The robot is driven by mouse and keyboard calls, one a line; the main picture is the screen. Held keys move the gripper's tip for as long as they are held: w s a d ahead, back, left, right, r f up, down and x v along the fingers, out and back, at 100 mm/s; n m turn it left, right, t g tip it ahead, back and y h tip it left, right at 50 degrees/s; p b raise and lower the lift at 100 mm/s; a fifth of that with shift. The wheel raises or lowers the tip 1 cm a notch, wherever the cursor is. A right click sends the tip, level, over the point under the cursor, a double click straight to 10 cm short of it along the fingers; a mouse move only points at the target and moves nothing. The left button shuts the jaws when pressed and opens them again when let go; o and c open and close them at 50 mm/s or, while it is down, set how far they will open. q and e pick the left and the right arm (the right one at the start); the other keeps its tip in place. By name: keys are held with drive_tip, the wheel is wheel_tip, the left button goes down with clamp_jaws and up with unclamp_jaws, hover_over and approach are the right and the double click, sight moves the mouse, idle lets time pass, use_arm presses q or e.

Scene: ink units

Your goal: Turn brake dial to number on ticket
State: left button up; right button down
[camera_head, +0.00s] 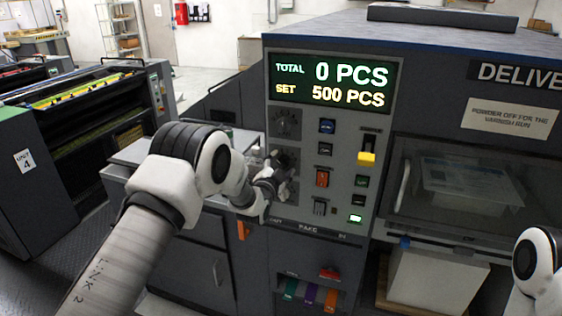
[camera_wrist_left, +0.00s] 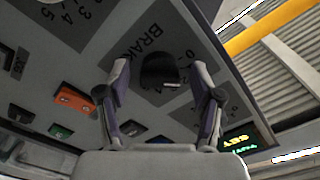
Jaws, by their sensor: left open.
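In the left wrist view a dark round dial (camera_wrist_left: 158,72) with a pale mark on its edge sits on a grey plate. Lettering beginning "BRAK" is beside it, and part of a number scale shows. My left gripper (camera_wrist_left: 162,105) is open, its fingers on either side of the dial in that view; contact cannot be told. In the head view the left gripper (camera_head: 268,186) is at the panel's left column of dials and hides part of it. An upper dial (camera_head: 286,123) shows above it. No ticket number can be made out. My right gripper is out of view.
A notice (camera_head: 510,118) about powder is on the machine at right. Coloured handles (camera_head: 310,294) are below.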

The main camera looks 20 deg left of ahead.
use_arm(q)
drive_tip(key=shift+c, duration=0.3)
drive_tip(key=shift+w, duration=0.1)
drive_tip(key=c, duration=1.1)
drive_tip(key=shift+f, duration=0.1)
drive_tip(key=n+b, duration=0.2)
drive_tip(key=b, duration=0.1)
drive_tip(key=shift+f, duration=0.25)
drive_tip(key=n+b, duration=0.3)
drive_tip(key=shift+r+n+b, duration=0.2)
drive_tip(key=shift+n+b, duration=0.1)
drive_tip(key=shift+n, duration=0.2)
